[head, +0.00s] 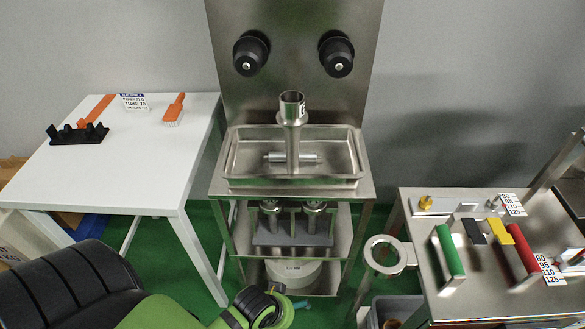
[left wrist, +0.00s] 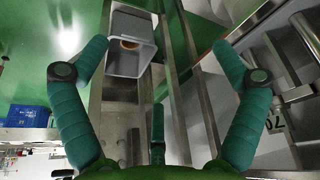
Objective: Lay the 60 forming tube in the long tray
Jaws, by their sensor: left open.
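A steel tray (head: 345,181) sits on top of the machine stand. A steel forming tube (head: 292,135) with a wide collar stands upright over it, with a small mark near its top that I cannot read. A short horizontal metal cylinder (head: 306,158) shows behind the tube at tray height. Two more steel tubes, a left one (head: 269,208) and a right one (head: 315,208), stand in a dark rack on the shelf below. I cannot read which is the 60. My left gripper (left wrist: 160,50) is open and empty, low in front of the stand. My right gripper is out of view.
A white table (head: 140,165) at left holds a black holder (head: 78,134) and an orange brush (head: 174,109). A steel bench (head: 430,285) at right holds green (head: 450,252) and red (head: 523,250) handled tools. A grey bin (left wrist: 131,43) stands below, near my left gripper.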

